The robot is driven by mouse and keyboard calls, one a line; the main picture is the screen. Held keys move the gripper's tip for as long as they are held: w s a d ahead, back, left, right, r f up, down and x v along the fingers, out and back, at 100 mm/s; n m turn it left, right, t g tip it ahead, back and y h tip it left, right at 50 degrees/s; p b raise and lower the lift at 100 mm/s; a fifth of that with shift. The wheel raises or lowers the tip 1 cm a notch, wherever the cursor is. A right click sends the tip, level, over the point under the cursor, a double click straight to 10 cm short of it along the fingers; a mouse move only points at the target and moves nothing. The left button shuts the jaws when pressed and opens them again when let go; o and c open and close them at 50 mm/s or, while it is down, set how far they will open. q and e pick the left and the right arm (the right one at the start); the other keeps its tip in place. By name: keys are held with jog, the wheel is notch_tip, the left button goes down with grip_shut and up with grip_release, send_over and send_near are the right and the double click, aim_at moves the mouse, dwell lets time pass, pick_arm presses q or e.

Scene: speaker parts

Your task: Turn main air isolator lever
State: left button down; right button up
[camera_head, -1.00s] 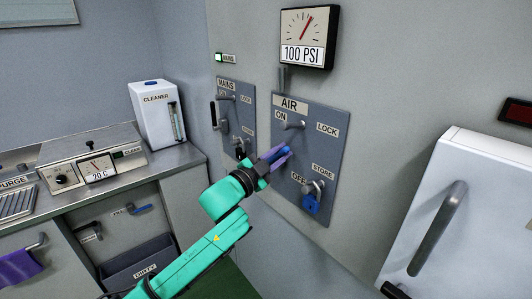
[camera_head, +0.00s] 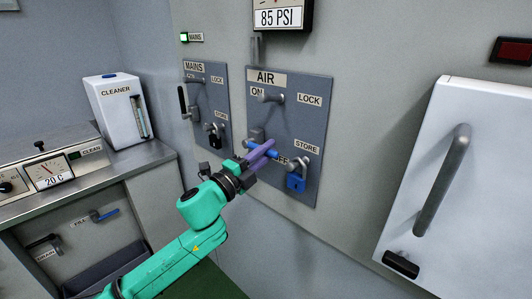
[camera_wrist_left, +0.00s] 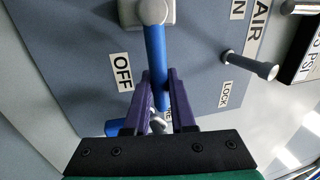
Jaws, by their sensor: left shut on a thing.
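The main air isolator lever has a blue handle (camera_head: 248,144) on a grey pivot (camera_head: 257,134), mounted on the grey-blue AIR panel (camera_head: 312,125). My left gripper (camera_head: 268,148) has purple fingers closed around the handle. In the left wrist view the blue handle (camera_wrist_left: 154,55) runs from its pivot down between the fingers (camera_wrist_left: 160,90), beside the OFF label (camera_wrist_left: 122,72). A blue padlock (camera_head: 296,183) hangs at the STORE position, just right of the fingertips. My right gripper is out of view.
A gauge above the panel reads 85 PSI (camera_head: 279,17). A grey peg (camera_head: 271,97) sticks out near ON. The MAINS panel (camera_head: 207,100) is on the left, close to my arm. A white box with a handle (camera_head: 455,180) stands on the right.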

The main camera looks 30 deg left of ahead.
pick_arm(q)
jog(key=shift+f, duration=0.2)
dwell(0.4)
jog(key=c, duration=0.8)
grip_release()
jog(key=shift+o, duration=0.2)
jog(key=shift+s, duration=0.1)
jog(key=shift+s+a+f, duration=0.1)
jog(key=shift+s, duration=0.05)
jog(key=b+v, duration=0.3)
jog(key=v, duration=1.1)
jog(key=shift+a, duration=0.15)
